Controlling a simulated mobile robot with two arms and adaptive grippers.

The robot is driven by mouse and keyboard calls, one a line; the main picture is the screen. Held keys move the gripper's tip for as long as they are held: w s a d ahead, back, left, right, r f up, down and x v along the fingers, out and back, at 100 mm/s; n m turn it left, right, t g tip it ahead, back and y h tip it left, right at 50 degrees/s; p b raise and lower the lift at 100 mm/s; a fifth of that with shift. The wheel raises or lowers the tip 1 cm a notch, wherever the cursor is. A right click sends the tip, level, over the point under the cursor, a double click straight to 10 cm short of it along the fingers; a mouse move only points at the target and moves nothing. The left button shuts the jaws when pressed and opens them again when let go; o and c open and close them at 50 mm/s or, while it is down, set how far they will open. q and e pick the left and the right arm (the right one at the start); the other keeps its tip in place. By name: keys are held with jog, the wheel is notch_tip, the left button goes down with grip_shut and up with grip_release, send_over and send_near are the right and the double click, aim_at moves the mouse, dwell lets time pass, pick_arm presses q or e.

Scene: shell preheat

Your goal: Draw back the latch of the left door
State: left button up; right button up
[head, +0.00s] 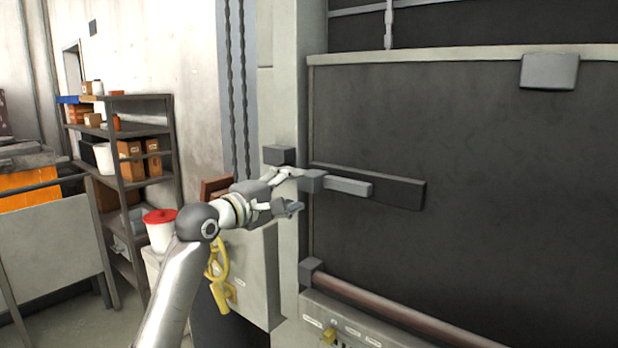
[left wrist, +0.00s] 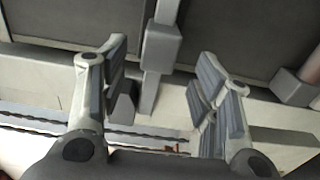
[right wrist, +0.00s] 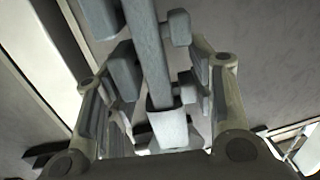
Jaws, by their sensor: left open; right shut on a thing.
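The dark door panel (head: 480,130) fills the right of the head view. Its latch (head: 347,187) is a grey horizontal bar at the panel's left edge, running through a square block. My left gripper (head: 290,190) is open at the bar's left end. In the left wrist view the bar (left wrist: 150,92) lies between the spread fingers, with clear gaps on both sides, and the block (left wrist: 162,46) is just beyond the fingertips. My right gripper (right wrist: 158,95) shows only in its wrist view, shut on a grey metal bar (right wrist: 148,45) with small side blocks; which part this is, I cannot tell.
A grey block (head: 279,154) sits on the frame just above my left gripper. A reddish rail (head: 400,313) runs along the panel's bottom. A yellow hook-shaped thing (head: 219,285) hangs below my left wrist. Shelves (head: 125,150) and a red-lidded bucket (head: 160,230) stand at left.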

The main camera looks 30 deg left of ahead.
aim_at(305, 184)
pick_arm(q)
jog(key=w, duration=0.2)
jog(key=w+p, duration=0.1)
jog(key=w, duration=0.1)
jog(key=w+p, duration=0.1)
jog(key=w, duration=0.2)
jog(key=shift+d, duration=0.3)
pick_arm(e)
notch_tip(305, 184, up, 3)
jog(key=shift+f, duration=0.15)
pick_arm(q)
grip_shut()
